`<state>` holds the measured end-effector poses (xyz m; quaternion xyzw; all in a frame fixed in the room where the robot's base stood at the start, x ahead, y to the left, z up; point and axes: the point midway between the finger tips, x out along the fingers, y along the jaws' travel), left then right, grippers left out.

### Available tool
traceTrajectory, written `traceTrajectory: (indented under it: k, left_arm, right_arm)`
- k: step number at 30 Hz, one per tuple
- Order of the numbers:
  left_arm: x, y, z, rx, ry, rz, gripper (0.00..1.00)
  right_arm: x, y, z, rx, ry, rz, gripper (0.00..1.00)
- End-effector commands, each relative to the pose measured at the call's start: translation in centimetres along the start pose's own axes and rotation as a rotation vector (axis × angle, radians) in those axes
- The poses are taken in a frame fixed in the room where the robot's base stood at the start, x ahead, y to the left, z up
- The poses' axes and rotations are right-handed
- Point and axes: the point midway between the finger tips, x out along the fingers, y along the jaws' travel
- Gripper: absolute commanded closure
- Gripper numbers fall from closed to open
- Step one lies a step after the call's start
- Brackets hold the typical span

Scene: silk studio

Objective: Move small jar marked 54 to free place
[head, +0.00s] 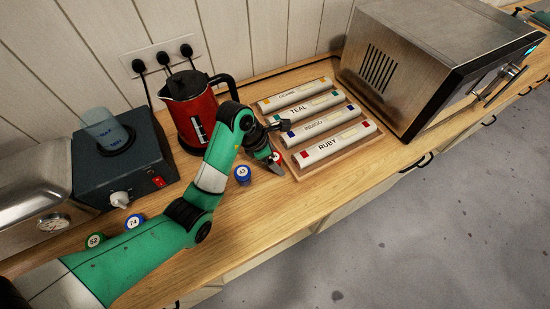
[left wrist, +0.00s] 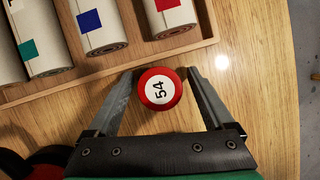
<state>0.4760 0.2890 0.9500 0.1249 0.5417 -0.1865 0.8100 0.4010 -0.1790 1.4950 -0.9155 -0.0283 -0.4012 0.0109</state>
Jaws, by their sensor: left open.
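The small jar marked 54 (left wrist: 160,90) has a red lid with a white disc and stands upright on the wooden counter. In the left wrist view it sits between the fingers of my left gripper (left wrist: 158,92), which is open, with a gap on both sides. In the head view the red jar (head: 277,157) is partly hidden by the left gripper (head: 279,155), beside the tray's near left corner. My right gripper is not in view.
A blue jar marked 43 (head: 242,174) stands just left of the gripper. Jars 74 (head: 134,222) and 52 (head: 95,240) stand near my left arm. A wooden tray (head: 338,153) holds several labelled rolls. A red kettle (head: 190,105) stands behind. The counter's front strip (head: 262,213) is clear.

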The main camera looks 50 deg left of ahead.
Motion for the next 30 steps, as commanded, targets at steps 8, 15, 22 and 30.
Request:
traceTrajectory:
  k: [8, 15, 22, 30]
  left_arm:
    - [-2.9, 0.1, 0.3, -0.001, -0.004, 0.004, 0.14]
    - [-9.0, 0.0, 0.6, -0.001, 0.0, 0.0, 0.14]
    - [-11.9, 0.0, 0.4, -0.001, 0.0, 0.0, 0.14]
    - [-12.3, 0.0, 0.1, 0.0, 0.0, 0.0, 0.14]
  right_arm:
    - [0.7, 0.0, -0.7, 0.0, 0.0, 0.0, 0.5]
    - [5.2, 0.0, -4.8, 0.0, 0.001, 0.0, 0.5]
    - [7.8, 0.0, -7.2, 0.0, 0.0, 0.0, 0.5]
    - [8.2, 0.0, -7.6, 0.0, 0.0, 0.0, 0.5]
